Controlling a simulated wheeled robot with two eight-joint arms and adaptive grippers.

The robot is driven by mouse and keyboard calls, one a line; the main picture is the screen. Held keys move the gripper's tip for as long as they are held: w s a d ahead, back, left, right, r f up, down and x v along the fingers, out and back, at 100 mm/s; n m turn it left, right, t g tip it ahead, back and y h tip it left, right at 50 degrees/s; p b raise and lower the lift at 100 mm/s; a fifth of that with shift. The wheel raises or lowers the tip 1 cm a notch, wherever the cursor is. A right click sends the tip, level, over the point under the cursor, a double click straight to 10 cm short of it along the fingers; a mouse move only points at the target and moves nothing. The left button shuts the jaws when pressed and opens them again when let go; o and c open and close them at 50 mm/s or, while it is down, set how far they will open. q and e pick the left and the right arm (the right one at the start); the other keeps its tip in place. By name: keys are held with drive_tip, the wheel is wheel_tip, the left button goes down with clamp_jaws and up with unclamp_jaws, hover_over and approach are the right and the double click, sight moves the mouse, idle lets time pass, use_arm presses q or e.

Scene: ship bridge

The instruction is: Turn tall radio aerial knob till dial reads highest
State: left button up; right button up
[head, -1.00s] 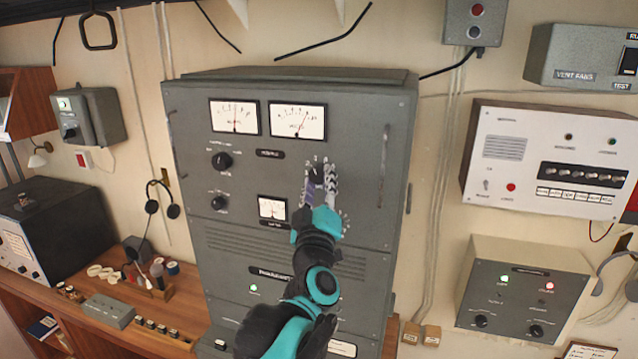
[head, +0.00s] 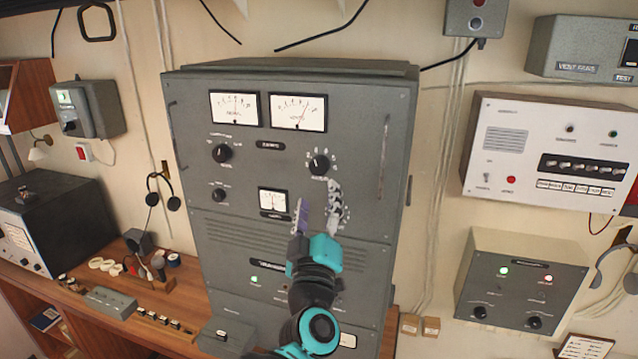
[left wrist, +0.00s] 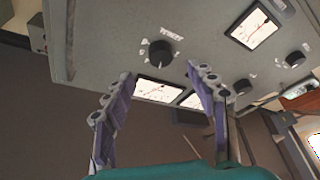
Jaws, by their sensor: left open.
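The tall radio (head: 205,225) is a grey cabinet in the middle of the head view. Its upper right black knob (head: 319,164) has a white mark and scale ticks around it; its label is too small to read surely. The knob also shows in the left wrist view (left wrist: 160,52). The upper right dial (head: 298,112) has its needle leaning right of centre. The upper left dial (head: 234,108) and small lower dial (head: 272,201) have needles near mid-scale. My left gripper (head: 318,200) is open and empty, just below the knob and apart from it. My right gripper is out of view.
Two more knobs sit at the radio's left, upper (head: 222,153) and lower (head: 219,195). A vertical handle (head: 384,165) stands on its right side. A headset (head: 163,190) hangs at left above a wooden desk (head: 190,290). A white panel (head: 550,150) is on the right wall.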

use_arm(q)
drive_tip(key=shift+v, duration=2)
drive_tip(key=shift+f, duration=0.15)
drive_tip(key=s+a+f+m+g+h+b, duration=0.1)
drive_tip(key=s+a+f+m+g+b, duration=0.15)
drive_tip(key=f+b, duration=0.6)
drive_tip(key=s+a+f+m+g+h+b, duration=0.1)
drive_tip(key=f+m+g+h+b, duration=0.2)
drive_tip(key=f, duration=1.1)
drive_tip(key=s+a+f+m+g+b, duration=0.1)
drive_tip(key=f+m+g+b, duration=0.15)
drive_tip(key=f+b, duration=0.7)
drive_tip(key=s+a+f+g+y+b, duration=0.1)
drive_tip(key=s+a+f, duration=0.3)
drive_tip(key=f, duration=0.5)
drive_tip(key=s+a+f+g+y+b, duration=0.2)
drive_tip(key=s+a+f+g+b, duration=0.1)
drive_tip(key=f, duration=0.6)
drive_tip(key=s+a+f+g+y+b, duration=0.2)
drive_tip(key=s+a+f, duration=0.3)
drive_tip(key=f, duration=0.4)
drive_tip(key=shift+a+f+b, duration=0.2)
drive_tip(key=shift+a+b, duration=0.4)
drive_tip(key=shift+a, duration=0.15)
drive_tip(key=shift+s, duration=0.15)
